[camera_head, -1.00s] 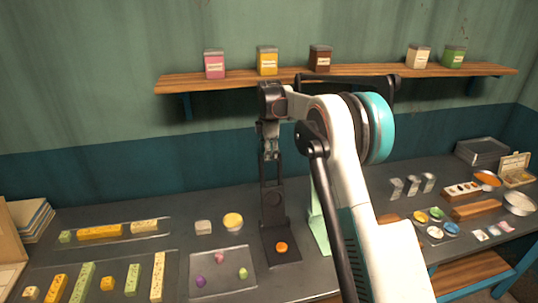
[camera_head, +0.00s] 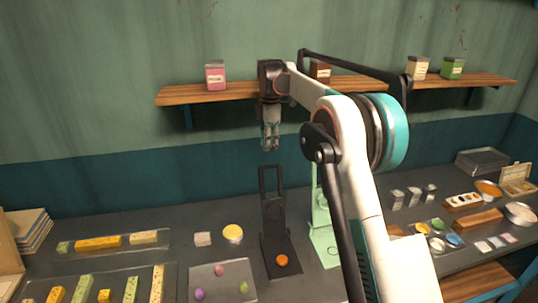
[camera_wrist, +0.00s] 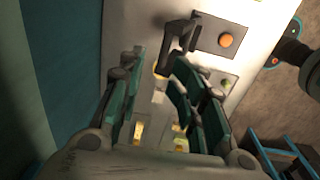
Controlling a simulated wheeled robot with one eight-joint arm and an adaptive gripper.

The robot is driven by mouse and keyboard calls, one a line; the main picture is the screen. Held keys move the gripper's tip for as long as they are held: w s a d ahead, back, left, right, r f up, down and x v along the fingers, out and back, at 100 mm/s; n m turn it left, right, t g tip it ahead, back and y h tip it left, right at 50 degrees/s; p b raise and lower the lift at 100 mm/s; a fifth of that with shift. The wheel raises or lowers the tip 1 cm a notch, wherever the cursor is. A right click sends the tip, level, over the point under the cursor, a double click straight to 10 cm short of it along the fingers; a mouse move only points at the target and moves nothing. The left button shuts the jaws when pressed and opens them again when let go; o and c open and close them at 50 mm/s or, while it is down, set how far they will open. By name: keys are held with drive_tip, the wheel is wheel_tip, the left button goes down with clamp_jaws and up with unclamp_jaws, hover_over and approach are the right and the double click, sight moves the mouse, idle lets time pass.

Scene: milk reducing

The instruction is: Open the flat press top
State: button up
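The black flat press (camera_head: 274,214) stands on the table in the head view. Its top is raised upright, with a loop handle at its upper end. An orange round piece (camera_head: 281,260) lies on its flat base. In the wrist view the raised handle (camera_wrist: 178,38) shows ahead of the fingers, and the base with the orange piece (camera_wrist: 227,40) lies beyond. My gripper (camera_head: 270,147) hangs above the handle, apart from it. In the wrist view my gripper (camera_wrist: 155,100) has its fingers spread with nothing held between them.
A green press (camera_head: 323,225) stands just right of the black one, partly behind my arm. A tray (camera_head: 222,284) with small coloured pieces lies to the left.

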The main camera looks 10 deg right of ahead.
drive_tip(key=shift+s+r, duration=0.1)
drive_tip(key=shift+r, duration=1.05)
drive_tip(key=s+r+m+t+b, duration=0.35)
drive_tip(key=s+m+b, duration=0.4)
drive_tip(key=s, duration=1.35)
drive_tip(key=s+f+m+t+b, duration=0.1)
drive_tip(key=s+f+m+b, duration=0.1)
drive_tip(key=s+f+m, duration=0.3)
drive_tip(key=s+f+m+t+b, duration=0.2)
drive_tip(key=s+f+m, duration=0.3)
drive_tip(key=s+f, duration=0.8)
drive_tip(key=s, duration=0.8)
